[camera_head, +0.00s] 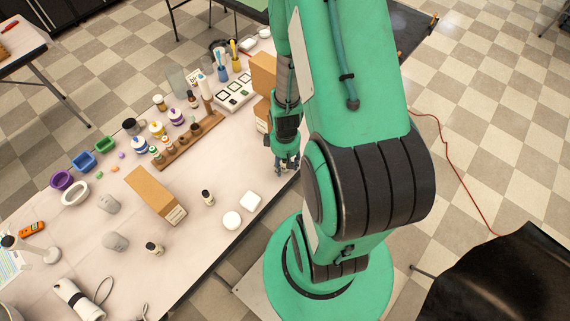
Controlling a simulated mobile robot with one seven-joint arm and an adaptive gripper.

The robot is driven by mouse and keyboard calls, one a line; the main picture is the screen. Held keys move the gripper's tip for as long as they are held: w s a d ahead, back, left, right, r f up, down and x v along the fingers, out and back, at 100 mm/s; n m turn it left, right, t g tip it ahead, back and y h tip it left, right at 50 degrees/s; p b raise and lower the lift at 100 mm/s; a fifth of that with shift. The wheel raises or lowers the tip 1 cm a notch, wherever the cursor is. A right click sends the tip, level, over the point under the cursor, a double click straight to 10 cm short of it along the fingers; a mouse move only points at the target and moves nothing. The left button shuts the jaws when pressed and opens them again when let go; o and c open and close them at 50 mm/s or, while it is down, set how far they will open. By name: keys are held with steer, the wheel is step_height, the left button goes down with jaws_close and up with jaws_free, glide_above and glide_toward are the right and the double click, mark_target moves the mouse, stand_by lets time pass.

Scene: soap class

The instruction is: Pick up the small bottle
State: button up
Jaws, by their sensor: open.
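A small dark bottle with a pale label (207,197) stands upright on the table, between the cardboard box and the white soaps. A similar small dark bottle (153,248) stands nearer the table's front edge. Several other little bottles stand at the wooden rack (193,141), so I cannot tell which one the task means. My gripper (287,167) points down at the table's right edge, to the right of these bottles and apart from them. It is open and I see nothing in it; my arm covers part of the view behind it.
The table (190,270) has a brown box (156,195), a round white soap (232,220) and a square one (251,201). A second box (262,75) stands near my arm. Coloured molds (83,162) line the far left. Bare table lies around the nearer bottles.

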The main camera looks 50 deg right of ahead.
steer(key=shift+c, duration=0.2)
jaws_close()
steer(key=shift+r, duration=0.1)
step_height(320, 180, up, 10)
steer(key=p, duration=0.2)
steer(key=shift+p, duration=0.35)
stand_by(0.7)
